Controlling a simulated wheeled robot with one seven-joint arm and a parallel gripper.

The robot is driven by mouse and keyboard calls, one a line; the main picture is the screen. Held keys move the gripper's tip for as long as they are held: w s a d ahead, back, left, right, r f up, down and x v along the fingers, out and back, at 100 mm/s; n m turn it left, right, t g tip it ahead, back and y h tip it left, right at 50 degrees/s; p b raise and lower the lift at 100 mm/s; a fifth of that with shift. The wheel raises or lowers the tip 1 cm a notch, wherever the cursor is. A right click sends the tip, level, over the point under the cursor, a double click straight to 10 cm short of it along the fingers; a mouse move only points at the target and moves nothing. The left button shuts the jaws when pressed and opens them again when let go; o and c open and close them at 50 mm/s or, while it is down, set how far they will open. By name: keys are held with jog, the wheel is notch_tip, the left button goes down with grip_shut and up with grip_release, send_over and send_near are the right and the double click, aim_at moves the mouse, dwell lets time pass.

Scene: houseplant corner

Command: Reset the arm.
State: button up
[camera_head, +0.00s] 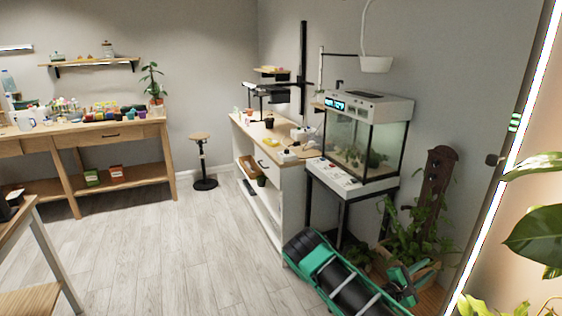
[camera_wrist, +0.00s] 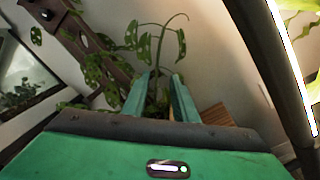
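My arm reaches in from the bottom of the head view, green and black, toward a potted climbing plant (camera_head: 405,238) at the lower right. My gripper (camera_head: 416,277) is at its end, close to the plant's wooden planter. In the wrist view my gripper (camera_wrist: 161,80) has its two green fingers apart, with nothing held between them. A spotted-leaf plant (camera_wrist: 172,28) rises beyond the fingertips. Whether any leaf touches the fingers I cannot tell.
A brown plant support board (camera_head: 437,185) stands behind the plant. A glass tank (camera_head: 362,145) on a black stand is left of it. A bright-edged frame (camera_head: 508,150) and large leaves (camera_head: 540,235) close off the right. The floor (camera_head: 165,255) to the left is clear.

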jog(key=s+a+r+m+g+y, duration=0.1)
jog(key=s+a+r+m+y, duration=0.4)
jog(key=s+a+r, duration=0.5)
jog(key=s+a+r+m+g+y, duration=0.1)
jog(key=s+a+r+m+y, duration=0.35)
jog(key=a+r+y, duration=0.5)
jog(key=s+a+r+m+g+y, duration=0.1)
jog(key=s+a+r+m+y, duration=0.25)
jog(key=s+a+r, duration=0.65)
jog(key=s+d+m+g, duration=0.4)
jog(key=s+d+m, duration=0.2)
jog(key=s+d, duration=0.7)
jog(key=shift+s+d+m+g, duration=0.3)
jog(key=shift+s+m+g, duration=0.1)
jog(key=shift+s, duration=0.65)
jog(key=shift+w+f, duration=0.1)
jog(key=shift+w, duration=0.05)
